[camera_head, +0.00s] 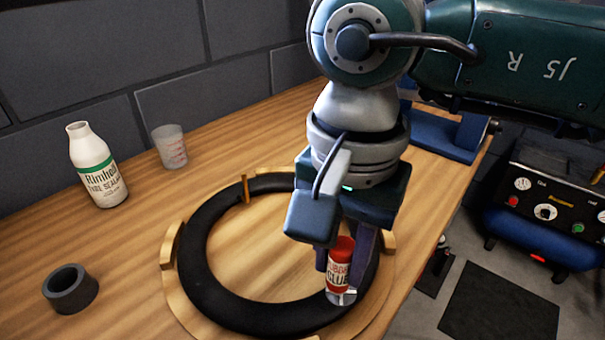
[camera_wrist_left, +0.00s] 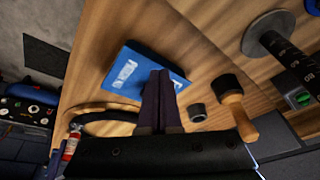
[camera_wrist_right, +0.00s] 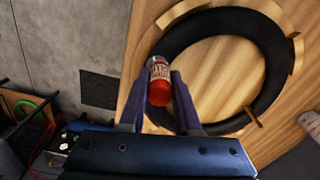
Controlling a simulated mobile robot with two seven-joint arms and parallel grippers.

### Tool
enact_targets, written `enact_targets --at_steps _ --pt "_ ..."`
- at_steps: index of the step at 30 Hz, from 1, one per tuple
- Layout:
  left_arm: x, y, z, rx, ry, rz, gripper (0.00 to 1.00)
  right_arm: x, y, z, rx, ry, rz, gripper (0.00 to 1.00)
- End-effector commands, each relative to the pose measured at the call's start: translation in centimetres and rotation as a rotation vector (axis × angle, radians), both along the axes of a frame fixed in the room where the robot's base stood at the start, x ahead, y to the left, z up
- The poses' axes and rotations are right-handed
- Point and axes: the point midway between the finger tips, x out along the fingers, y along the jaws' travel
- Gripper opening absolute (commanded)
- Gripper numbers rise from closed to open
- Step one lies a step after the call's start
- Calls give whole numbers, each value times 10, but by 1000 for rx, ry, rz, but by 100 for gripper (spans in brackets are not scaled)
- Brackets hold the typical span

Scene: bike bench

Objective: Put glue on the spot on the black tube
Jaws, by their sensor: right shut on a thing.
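The black tube (camera_head: 208,272) is a ring lying flat on a round wooden board on the bench; it also shows in the right wrist view (camera_wrist_right: 272,50). My right gripper (camera_wrist_right: 158,88) is shut on a red and white glue bottle (camera_head: 340,272), red end up and pale end down. In the head view the bottle's lower end overlaps the tube's near right part; I cannot tell whether they touch. No marked spot on the tube is discernible. My left gripper (camera_wrist_left: 159,80) shows only in its wrist view, fingers together and empty above the bench.
A tyre sealant bottle (camera_head: 97,168), a clear cup (camera_head: 169,147) and a dark ring (camera_head: 70,289) stand left of the board. An orange-brown upright piece (camera_head: 246,189) is at the tube's far side. A blue box (camera_wrist_left: 140,72) and a mallet (camera_wrist_left: 239,115) lie below my left gripper.

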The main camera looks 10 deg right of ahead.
Motion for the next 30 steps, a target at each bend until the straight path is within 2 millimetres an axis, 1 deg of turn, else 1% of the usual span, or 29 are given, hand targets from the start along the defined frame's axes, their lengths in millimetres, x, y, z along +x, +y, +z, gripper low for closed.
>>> enact_targets --at_steps 5,17,26,30 --pt "0 0 -1 0 0 0 0 0 -1 -1 3 4 1 0" --pt "0 -1 -6 -5 0 3 0 7 -16 0 0 3 0 0" --pt "0 -3 -6 -11 0 7 0 8 -16 2 1 2 0 0" --pt "0 -3 -2 -11 1 7 0 8 -16 7 1 1 1 0"
